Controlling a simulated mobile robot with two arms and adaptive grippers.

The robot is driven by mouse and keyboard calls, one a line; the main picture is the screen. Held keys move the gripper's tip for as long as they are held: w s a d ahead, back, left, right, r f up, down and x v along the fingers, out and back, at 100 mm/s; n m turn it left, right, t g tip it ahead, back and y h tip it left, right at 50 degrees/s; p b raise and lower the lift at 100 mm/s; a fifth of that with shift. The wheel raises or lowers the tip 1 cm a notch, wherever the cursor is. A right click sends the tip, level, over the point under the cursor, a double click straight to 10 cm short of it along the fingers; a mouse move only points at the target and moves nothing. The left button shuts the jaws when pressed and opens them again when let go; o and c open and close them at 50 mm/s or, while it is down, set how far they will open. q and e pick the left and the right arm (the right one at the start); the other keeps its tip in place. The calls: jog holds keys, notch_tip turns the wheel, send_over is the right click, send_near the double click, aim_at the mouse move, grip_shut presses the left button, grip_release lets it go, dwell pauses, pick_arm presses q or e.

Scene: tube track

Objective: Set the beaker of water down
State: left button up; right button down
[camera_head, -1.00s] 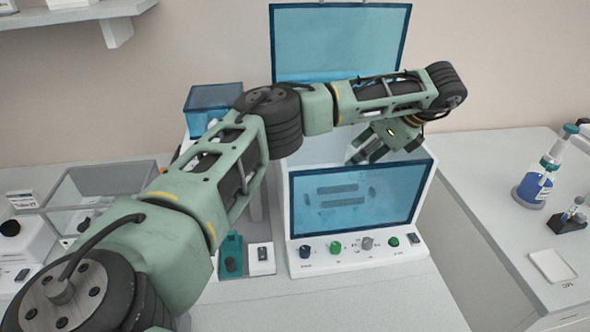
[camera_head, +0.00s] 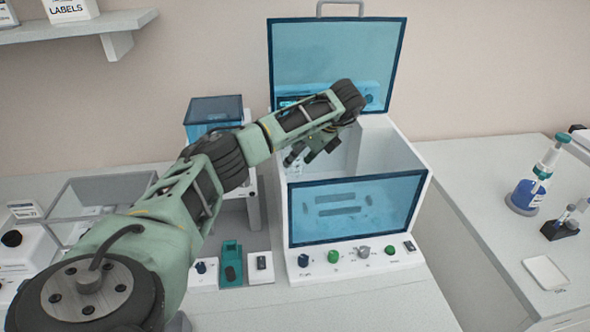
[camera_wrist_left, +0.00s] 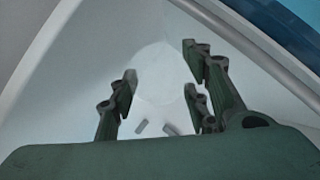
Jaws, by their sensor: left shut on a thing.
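My left gripper (camera_head: 303,158) is inside the open white cabinet, near its left wall and behind the blue-tinted front window. In the left wrist view its dark green fingers (camera_wrist_left: 160,95) stand on either side of a faint, clear round shape, the beaker (camera_wrist_left: 160,72). The gripper is shut on the beaker. The beaker is nearly see-through, so its water level and whether its base touches the cabinet floor cannot be told. My right gripper is in neither view.
The white cabinet (camera_head: 345,266) has a raised blue lid (camera_head: 340,50) and knobs along its front. A blue-lidded box (camera_head: 212,108) and a clear bin (camera_head: 100,190) stand to the left. A blue bottle (camera_head: 526,194) and a white tray (camera_head: 546,272) are on the right bench.

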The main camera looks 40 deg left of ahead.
aim_at(297, 171)
pick_arm(q)
notch_tip(297, 171, down, 3)
jog(key=shift+f+p, duration=0.1)
jog(key=shift+p, duration=0.2)
notch_tip(297, 171, down, 3)
jog(key=shift+a+r+p, duration=0.15)
jog(key=shift+r+p, duration=0.05)
jog(key=shift+p, duration=0.65)
jog(key=shift+a+f, duration=0.2)
jog(key=shift+f, duration=0.2)
jog(key=o, duration=0.7)
jog(key=shift+d+r+b, duration=0.3)
jog(key=shift+r, duration=0.05)
jog(key=b+v, duration=0.3)
jog(key=v, duration=0.8)
jog(key=shift+r, duration=0.1)
